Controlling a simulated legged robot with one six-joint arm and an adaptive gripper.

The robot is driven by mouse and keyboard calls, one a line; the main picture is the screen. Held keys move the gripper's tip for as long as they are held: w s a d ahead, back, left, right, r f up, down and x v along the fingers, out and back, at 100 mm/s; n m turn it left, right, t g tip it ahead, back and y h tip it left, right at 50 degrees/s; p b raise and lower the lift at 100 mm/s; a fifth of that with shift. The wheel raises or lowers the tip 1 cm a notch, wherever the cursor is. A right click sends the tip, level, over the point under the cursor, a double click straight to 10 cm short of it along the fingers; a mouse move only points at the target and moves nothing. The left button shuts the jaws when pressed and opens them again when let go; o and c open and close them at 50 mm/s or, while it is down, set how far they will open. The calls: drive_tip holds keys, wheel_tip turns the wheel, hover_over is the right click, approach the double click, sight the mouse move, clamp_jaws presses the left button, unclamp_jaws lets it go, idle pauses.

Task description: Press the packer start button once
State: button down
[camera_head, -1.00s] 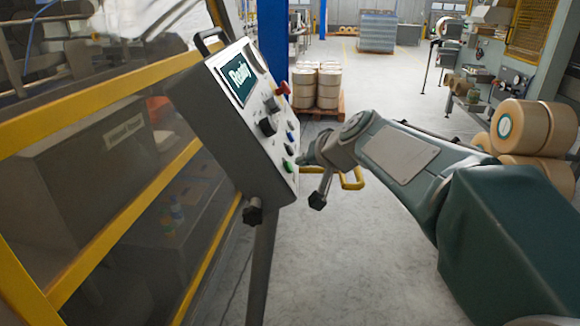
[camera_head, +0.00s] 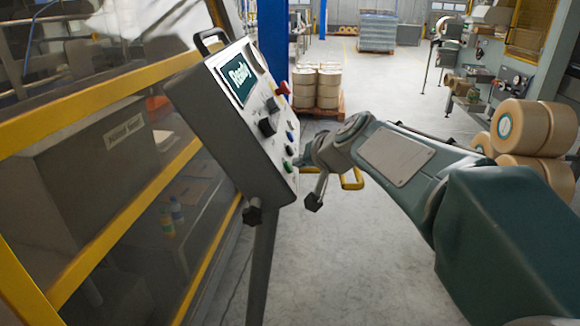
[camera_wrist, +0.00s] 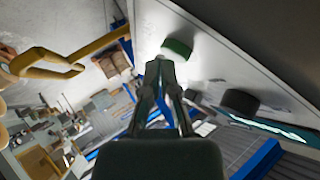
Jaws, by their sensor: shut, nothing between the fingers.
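The grey control panel (camera_head: 228,125) stands tilted on a post. Its screen (camera_head: 239,80) reads "Ready". My gripper (camera_head: 304,158) is at the lower right of the panel face, beside the green buttons. In the wrist view my shut, empty fingertips (camera_wrist: 160,63) are just beside a green button (camera_wrist: 178,47). I cannot tell whether they touch it. A black knob (camera_wrist: 240,100) is farther right there.
The yellow-framed packer guard (camera_head: 100,95) fills the left, with bottles (camera_head: 176,211) behind its clear panel. Tape rolls (camera_head: 533,128) are stacked at right. A pallet of rolls (camera_head: 328,88) stands behind. Open floor lies below my arm.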

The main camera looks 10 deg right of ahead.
drive_tip(key=shift+a+f, duration=0.25)
drive_tip(key=shift+a, duration=0.1)
idle(0.5)
idle(0.3)
drive_tip(key=shift+d+r, duration=0.4)
drive_tip(key=shift+d, duration=0.25)
drive_tip(key=shift+d, duration=0.1)
drive_tip(key=d+r, duration=0.1)
drive_tip(key=d, duration=0.1)
drive_tip(key=s+d+r, duration=0.1)
drive_tip(key=d, duration=0.1)
drive_tip(key=shift+r, duration=0.3)
idle(0.4)
drive_tip(key=s+f+g+h, duration=0.1)
drive_tip(key=s+f, duration=0.3)
drive_tip(key=s, duration=0.5)
drive_tip(key=s+a+f+n+g+h, duration=0.1)
drive_tip(key=s+f+g+h, duration=0.1)
drive_tip(key=s+f, duration=0.3)
drive_tip(key=s+f+n+g+h, duration=0.1)
drive_tip(key=s+f, duration=0.4)
drive_tip(key=s, duration=0.7)
drive_tip(key=shift+s+a+f, duration=0.2)
drive_tip(key=shift+s+a, duration=0.1)
drive_tip(key=shift+s, duration=0.05)
